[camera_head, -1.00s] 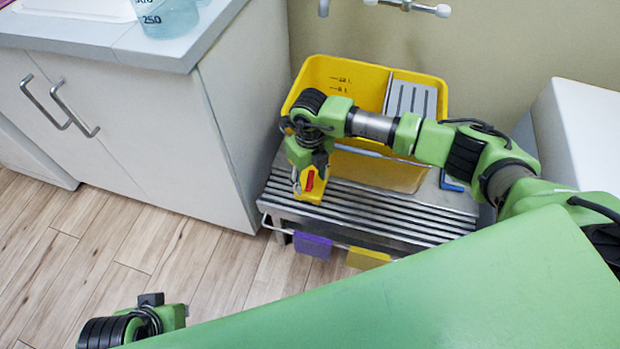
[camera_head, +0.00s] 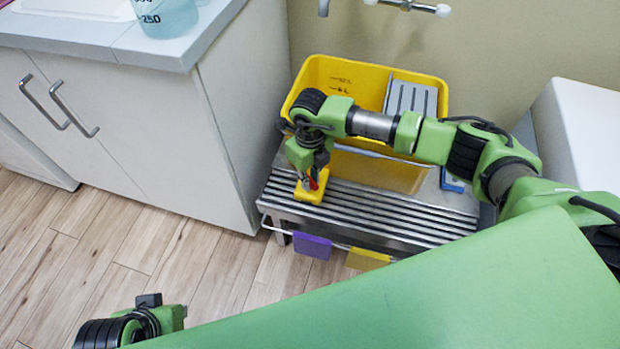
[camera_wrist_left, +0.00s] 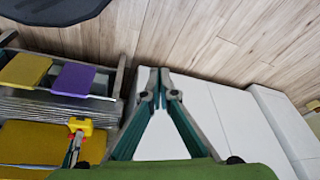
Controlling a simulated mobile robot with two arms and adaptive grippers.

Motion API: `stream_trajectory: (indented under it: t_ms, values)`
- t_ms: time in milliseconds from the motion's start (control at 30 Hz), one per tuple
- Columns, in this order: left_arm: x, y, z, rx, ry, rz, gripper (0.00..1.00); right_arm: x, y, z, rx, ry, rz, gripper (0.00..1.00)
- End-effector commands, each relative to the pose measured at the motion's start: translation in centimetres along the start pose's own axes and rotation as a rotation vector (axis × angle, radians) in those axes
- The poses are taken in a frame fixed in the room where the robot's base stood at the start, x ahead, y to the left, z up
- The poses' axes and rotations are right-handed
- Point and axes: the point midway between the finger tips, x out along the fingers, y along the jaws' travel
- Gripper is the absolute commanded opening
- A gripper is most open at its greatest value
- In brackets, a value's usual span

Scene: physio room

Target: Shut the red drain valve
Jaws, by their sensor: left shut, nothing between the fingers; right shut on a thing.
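The red drain valve handle (camera_head: 323,179) sits on a yellow valve body (camera_head: 309,194) at the front left of the yellow tub (camera_head: 375,165). My right gripper (camera_head: 314,180) reaches down onto the handle from above and is shut on it, hiding much of it. The valve body also shows in the left wrist view (camera_wrist_left: 82,124), with the right gripper's tip against the red part. My left gripper (camera_wrist_left: 161,88) is shut and empty in the left wrist view, well apart from the valve. The head view shows part of the left arm, but not its fingertips.
The tub stands on a slatted metal bench (camera_head: 400,212). A purple cloth (camera_head: 312,246) and a yellow cloth (camera_head: 367,259) hang on its front rail. A white cabinet (camera_head: 170,135) stands close on the left. The wooden floor (camera_head: 130,240) in front is clear.

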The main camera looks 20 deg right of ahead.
Motion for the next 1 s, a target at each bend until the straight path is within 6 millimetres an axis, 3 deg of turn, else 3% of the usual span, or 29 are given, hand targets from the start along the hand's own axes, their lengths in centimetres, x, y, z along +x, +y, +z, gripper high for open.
stream_trajectory:
  t_ms: [600,1000]
  values:
    - [2.2,0.1,0.8,0.0,-0.003,0.0,0.0,0.1,-0.1,0.2,-0.555,-0.006,-0.003,0.0]
    - [1.9,1.3,-9.6,0.013,0.408,0.021,0.0,0.1,-0.1,0.2,-0.933,-0.004,-0.003,0.0]
